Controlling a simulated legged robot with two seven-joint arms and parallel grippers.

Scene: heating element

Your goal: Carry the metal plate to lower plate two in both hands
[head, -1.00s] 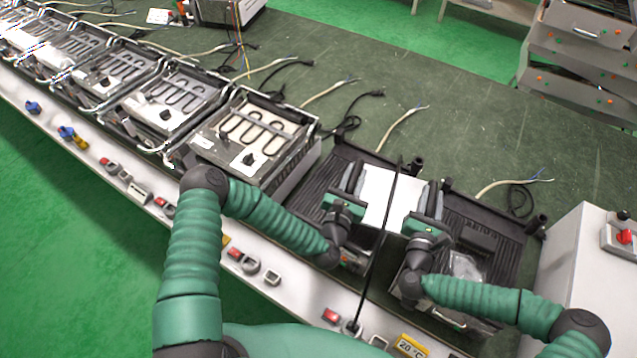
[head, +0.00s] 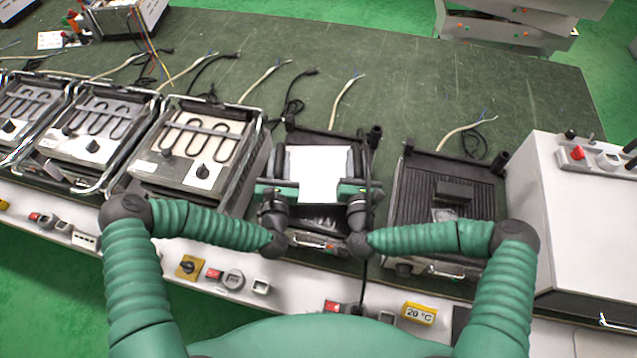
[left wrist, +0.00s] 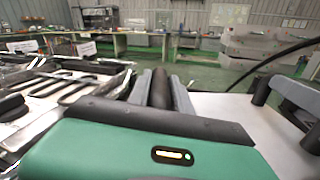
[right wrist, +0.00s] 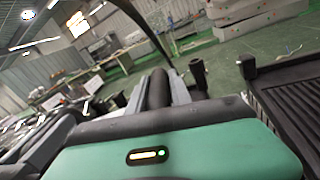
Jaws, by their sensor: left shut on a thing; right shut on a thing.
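The metal plate (head: 313,174) is a bright, pale square held level between my two grippers. My left gripper (head: 277,170) is shut on its left edge and my right gripper (head: 350,172) is shut on its right edge. The plate also shows in the left wrist view (left wrist: 225,108). It is over a black ribbed lower plate (head: 322,143), which it mostly hides; I cannot tell whether they touch. A second black ribbed lower plate (head: 420,195) lies apart to the right, with a dark block and a clear bag on it. No label tells which is lower plate two.
Grills with heating elements (head: 195,150) stand in a row to the left. A white control box (head: 560,210) stands at the right. A black cable (head: 368,210) hangs beside my right gripper.

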